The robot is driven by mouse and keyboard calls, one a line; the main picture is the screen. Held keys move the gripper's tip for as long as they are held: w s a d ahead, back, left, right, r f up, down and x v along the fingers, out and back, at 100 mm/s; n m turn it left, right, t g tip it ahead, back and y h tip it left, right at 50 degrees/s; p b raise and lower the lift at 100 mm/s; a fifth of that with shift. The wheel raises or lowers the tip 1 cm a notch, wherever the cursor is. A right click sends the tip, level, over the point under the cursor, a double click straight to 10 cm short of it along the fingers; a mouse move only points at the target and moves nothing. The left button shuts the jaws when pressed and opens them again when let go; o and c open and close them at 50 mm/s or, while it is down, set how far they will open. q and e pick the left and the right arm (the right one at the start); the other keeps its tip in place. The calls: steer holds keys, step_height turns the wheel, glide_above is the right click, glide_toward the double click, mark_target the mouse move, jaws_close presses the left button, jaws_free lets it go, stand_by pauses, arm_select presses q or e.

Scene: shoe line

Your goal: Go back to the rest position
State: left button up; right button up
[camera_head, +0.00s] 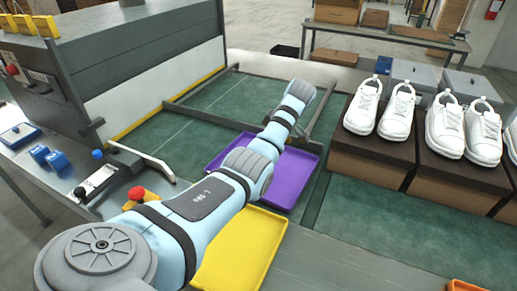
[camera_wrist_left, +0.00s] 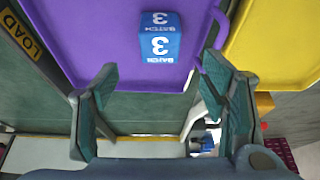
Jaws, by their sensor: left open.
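My left arm reaches in from the bottom of the head view, over the yellow tray and the purple tray; its gripper fingers are hidden there behind the wrist. In the left wrist view my left gripper (camera_wrist_left: 158,75) is open, with nothing between its fingers. A blue block (camera_wrist_left: 160,37) marked "BATCH 3" sits in the purple tray (camera_wrist_left: 110,80), ahead of and apart from the fingertips. The purple tray also shows in the head view (camera_head: 297,172). My right gripper is not in view.
A yellow tray (camera_head: 255,255) lies beside the purple tray on the green surface (camera_head: 370,215). White shoes (camera_head: 397,112) stand on brown boxes (camera_head: 375,150) at the right. A large grey machine (camera_head: 140,50) stands at the left, near blue blocks (camera_head: 57,160) and a red knob (camera_head: 137,194).

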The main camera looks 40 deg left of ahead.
arm_select(q)
steer(key=shift+v, duration=1.15)
